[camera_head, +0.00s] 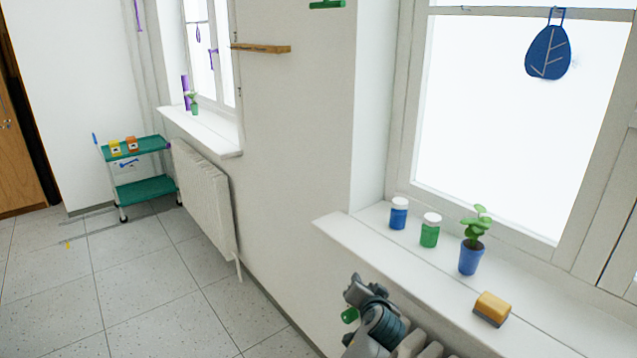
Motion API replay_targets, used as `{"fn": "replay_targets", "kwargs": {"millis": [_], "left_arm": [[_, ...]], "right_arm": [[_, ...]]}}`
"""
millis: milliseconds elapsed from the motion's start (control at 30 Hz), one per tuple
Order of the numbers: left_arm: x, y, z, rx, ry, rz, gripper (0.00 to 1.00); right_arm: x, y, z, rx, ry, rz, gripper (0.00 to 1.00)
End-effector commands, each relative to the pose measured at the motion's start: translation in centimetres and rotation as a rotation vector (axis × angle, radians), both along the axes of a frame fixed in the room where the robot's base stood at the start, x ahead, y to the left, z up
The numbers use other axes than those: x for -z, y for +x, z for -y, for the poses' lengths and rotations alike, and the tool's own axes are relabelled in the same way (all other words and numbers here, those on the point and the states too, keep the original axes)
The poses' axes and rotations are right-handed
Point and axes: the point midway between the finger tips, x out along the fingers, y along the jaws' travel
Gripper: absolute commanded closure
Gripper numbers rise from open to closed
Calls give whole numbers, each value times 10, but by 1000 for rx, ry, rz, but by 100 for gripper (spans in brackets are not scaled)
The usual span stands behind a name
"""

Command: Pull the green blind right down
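No green blind can be made out in the head view; the near window (500,120) shows bare bright glass. A small green piece (327,4) is on the wall at the top edge, cut off by the frame. The fingers are too small and turned to judge.
On the near sill (345,232) stand a blue jar (398,213), a green jar (430,230), a potted plant (470,257) and a yellow sponge (492,309). A radiator (204,195) and green trolley (145,187) are farther left.

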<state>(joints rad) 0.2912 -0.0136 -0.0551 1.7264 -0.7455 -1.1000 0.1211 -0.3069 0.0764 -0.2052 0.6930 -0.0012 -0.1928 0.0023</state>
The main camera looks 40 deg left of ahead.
Motion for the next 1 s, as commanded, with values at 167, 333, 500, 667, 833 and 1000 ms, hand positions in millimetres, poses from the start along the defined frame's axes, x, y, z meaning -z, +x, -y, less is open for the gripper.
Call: {"fn": "replay_targets", "kwargs": {"millis": [167,333,500,667,833,1000], "left_arm": [[-50,-3,-16,-83,6,95,69],[-90,15,-22,-110,41,147,69],[-140,32,-29,-147,81,218,69],[-211,49,-36,-203,134,316,69],[-321,60,-45,-289,210,457,69],[-436,53,-48,-382,286,598,69]], "right_arm": [[17,3,-1,0,3,8,100],[12,3,-1,0,3,8,100],[12,4,-2,0,3,10,100],[13,4,-2,0,3,11,100],[13,5,-2,0,4,12,100],[14,6,-3,0,4,15,100]]}}
